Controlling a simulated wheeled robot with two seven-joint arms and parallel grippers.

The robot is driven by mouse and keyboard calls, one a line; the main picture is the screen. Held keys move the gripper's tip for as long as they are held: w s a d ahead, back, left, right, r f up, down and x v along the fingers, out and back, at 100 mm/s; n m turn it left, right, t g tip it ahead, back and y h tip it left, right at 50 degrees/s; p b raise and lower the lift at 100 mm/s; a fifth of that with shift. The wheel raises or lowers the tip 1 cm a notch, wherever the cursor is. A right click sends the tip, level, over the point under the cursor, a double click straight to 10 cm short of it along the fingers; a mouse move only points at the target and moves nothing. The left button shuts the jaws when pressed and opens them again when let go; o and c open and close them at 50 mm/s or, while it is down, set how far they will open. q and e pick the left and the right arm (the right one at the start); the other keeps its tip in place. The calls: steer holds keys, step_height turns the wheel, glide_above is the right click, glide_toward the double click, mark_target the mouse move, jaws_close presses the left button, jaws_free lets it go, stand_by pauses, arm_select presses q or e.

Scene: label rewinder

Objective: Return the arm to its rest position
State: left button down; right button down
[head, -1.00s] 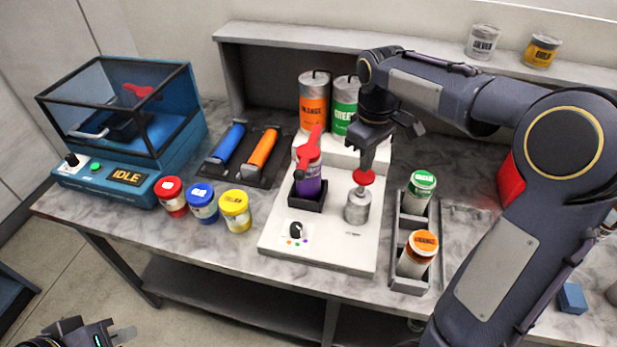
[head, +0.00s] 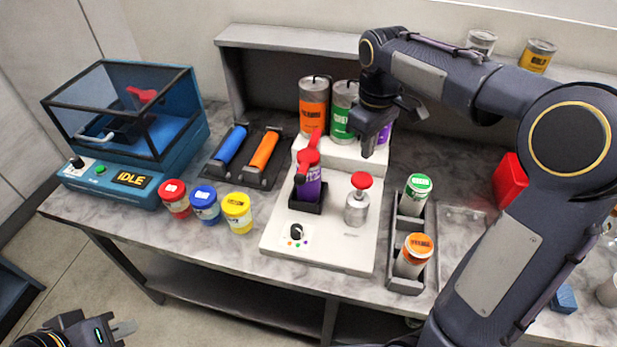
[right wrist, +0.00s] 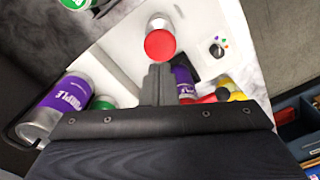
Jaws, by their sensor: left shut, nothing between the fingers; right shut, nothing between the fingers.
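My right arm reaches in from the right in the head view. Its gripper (head: 369,147) is shut and empty, raised above the white machine (head: 326,246) and behind the red-knobbed metal cylinder (head: 356,208). In the right wrist view the shut fingers (right wrist: 156,85) point toward the cylinder's red knob (right wrist: 160,45), with nothing between them. My left gripper (head: 122,331) is at the lower left, shut and empty, off the table's front edge.
Orange (head: 313,105) and green (head: 344,108) cans stand behind the machine. A rack (head: 407,284) with two capped containers is right of it. Red (head: 174,199), blue (head: 204,206) and yellow (head: 237,213) jars stand left, near the IDLE machine (head: 130,179). A shelf (head: 290,38) runs behind.

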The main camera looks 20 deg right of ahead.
steer(key=shift+r, duration=0.35)
steer(key=shift+s, duration=0.1)
steer(key=s+a+f+m+t+y+b, duration=0.1)
steer(key=s+a+f+m+t, duration=0.1)
steer(key=s, duration=0.5)
steer(key=s+a+f+m+t+y+b, duration=0.1)
steer(key=s+a+f+m+b, duration=0.1)
steer(key=s, duration=0.5)
steer(key=s+a+f+m+t+y+b, duration=0.1)
steer(key=s+a+f+m+t, duration=0.1)
steer(key=s+f, duration=0.3)
steer(key=s+a+m, duration=0.1)
steer(key=s, duration=0.2)
steer(key=shift+a+f+m+t+y, duration=0.15)
steer(key=shift+m+t+y, duration=0.15)
steer(key=shift+y, duration=0.1)
stand_by(1.1)
